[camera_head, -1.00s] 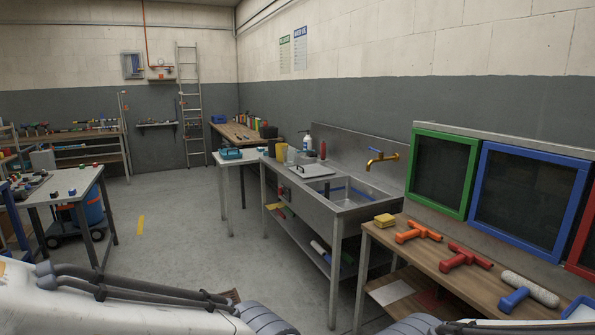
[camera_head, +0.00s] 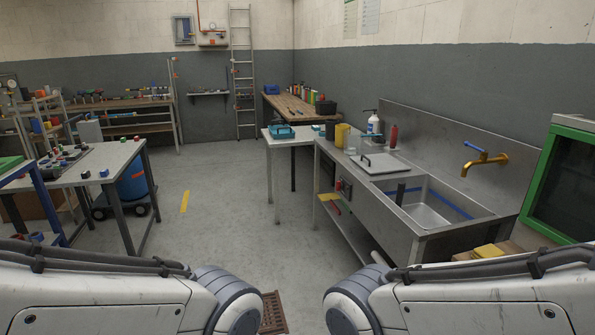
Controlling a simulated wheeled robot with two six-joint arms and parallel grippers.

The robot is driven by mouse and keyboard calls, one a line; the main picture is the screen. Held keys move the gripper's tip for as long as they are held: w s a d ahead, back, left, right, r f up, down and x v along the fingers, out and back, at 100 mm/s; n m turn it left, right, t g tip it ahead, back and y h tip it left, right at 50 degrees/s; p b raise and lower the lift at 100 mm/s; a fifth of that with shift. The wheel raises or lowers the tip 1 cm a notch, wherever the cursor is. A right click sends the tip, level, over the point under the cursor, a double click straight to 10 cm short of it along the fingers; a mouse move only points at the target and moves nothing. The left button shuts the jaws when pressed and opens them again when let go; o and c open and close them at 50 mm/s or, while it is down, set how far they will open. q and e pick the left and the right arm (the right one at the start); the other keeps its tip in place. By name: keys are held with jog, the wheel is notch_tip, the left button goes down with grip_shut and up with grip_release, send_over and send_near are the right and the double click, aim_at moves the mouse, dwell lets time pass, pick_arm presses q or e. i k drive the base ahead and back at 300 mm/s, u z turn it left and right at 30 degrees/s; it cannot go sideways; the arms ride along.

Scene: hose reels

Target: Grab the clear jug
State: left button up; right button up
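I cannot make out a clear jug with certainty. A small, pale, see-through-looking vessel (camera_head: 352,143) stands at the far left end of the steel sink unit, beside a yellow container (camera_head: 342,135); it is too small to tell whether it is a jug. Neither of my grippers is in view. Only the upper links of my two arms show along the bottom edge.
The steel sink unit (camera_head: 455,246) with a gold tap (camera_head: 485,158) stands at the right. A white table (camera_head: 285,140) with a teal tray adjoins its far end. A workbench (camera_head: 112,169) stands at the left. The grey floor between is open.

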aim_at(352, 139)
jog(key=u, duration=0.2)
jog(key=i, duration=3.85)
jog(key=z, duration=0.45)
